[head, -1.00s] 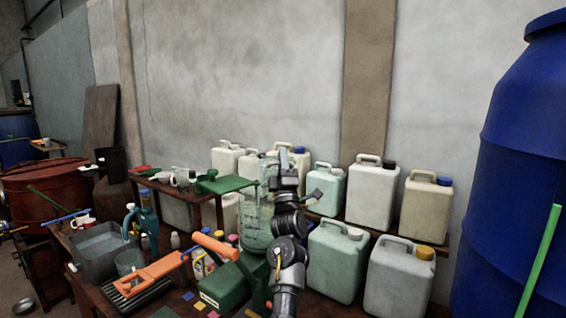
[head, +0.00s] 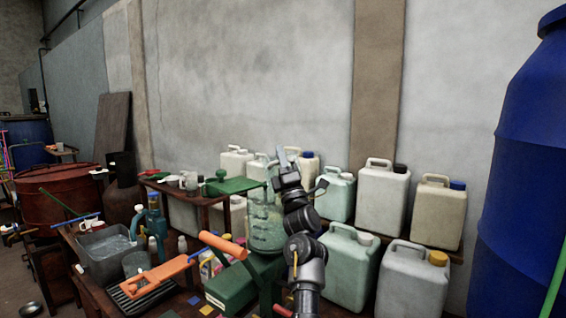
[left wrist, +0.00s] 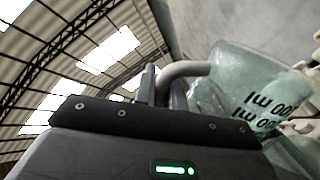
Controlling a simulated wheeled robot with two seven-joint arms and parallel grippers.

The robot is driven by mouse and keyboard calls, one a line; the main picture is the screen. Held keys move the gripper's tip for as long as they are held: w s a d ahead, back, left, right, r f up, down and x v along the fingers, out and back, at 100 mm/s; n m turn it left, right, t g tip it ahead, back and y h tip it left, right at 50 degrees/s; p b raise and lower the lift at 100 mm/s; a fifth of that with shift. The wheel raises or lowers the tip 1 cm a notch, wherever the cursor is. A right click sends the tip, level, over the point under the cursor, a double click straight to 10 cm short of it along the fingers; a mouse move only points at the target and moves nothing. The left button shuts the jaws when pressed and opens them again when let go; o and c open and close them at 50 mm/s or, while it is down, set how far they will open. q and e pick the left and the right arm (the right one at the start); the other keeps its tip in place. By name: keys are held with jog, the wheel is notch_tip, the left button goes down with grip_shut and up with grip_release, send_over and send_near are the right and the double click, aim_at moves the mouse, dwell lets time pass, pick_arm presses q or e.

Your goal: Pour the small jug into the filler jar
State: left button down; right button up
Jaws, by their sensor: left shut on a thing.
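My left gripper (head: 281,156) is raised just above and right of a large greenish clear jar, which I take as the filler jar (head: 266,226). In the left wrist view its fingers (left wrist: 163,85) are shut on the grey handle (left wrist: 187,69) of a translucent, pale green small jug (left wrist: 235,85). The jug is tilted, and its dark ml marking reads upside down in that picture. In the head view the jug is hard to make out behind the gripper. Its contents and any stream cannot be told. My right gripper is not in view.
The jar stands behind a green box-shaped press (head: 234,288) with an orange handle (head: 223,245). Several canisters stand close right and behind, such as a white one (head: 383,198).

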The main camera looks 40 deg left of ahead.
pick_arm(q)
jog(key=shift+s+a+r+n+g+y+b, duration=0.1)
jog(key=shift+s+a+n+g+y+b, duration=0.2)
jog(key=shift+n+g, duration=0.65)
jog(key=shift+s+a+f+n+g+y+b, duration=0.15)
jog(key=shift+s+a+n+g+b, duration=0.2)
jog(key=shift+n+g, duration=0.55)
jog(key=shift+s+a+r+n+g+y+b, duration=0.15)
jog(key=shift+s+n+g+y+b, duration=0.25)
jog(key=shift+n+g, duration=0.55)
jog(key=shift+a+r, duration=0.1)
jog(key=shift+a, duration=0.05)
